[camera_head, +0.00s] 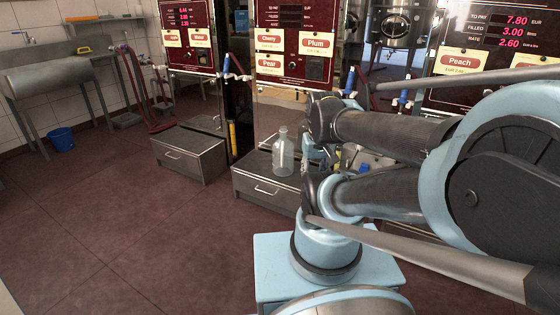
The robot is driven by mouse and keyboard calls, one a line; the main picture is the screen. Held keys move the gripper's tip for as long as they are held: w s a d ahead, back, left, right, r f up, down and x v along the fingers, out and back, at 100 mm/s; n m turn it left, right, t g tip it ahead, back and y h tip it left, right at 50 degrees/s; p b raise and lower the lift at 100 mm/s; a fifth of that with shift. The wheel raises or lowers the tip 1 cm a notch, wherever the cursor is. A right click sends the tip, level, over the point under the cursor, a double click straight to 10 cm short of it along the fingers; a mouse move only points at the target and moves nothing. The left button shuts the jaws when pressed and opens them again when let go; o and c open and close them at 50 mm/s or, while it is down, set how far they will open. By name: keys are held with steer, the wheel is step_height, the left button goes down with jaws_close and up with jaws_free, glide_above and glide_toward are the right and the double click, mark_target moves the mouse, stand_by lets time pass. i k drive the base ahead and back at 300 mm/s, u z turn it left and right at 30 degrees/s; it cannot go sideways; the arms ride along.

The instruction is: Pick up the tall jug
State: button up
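A tall, clear, narrow-necked jug (283,156) stands upright on the dark top of the low drawer cabinet (262,188) under the middle pump. It looks empty. My folded arm fills the right side, and its nearest links lie just right of the jug in the picture; I see no contact. I cannot make out my gripper's fingers; the end of the arm is hidden among my links. Small yellow and whitish things partly show behind the arm, too covered to identify.
The middle pump (295,42) stands behind the jug. The left pump (188,38) has its own drawer cabinet (190,156); the right pump (490,45) is partly covered by my arm. A steel sink (60,80) and blue bucket (60,138) are far left. The floor (130,225) at left is clear.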

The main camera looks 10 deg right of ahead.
mark_target(282, 149)
steer(key=i, duration=1)
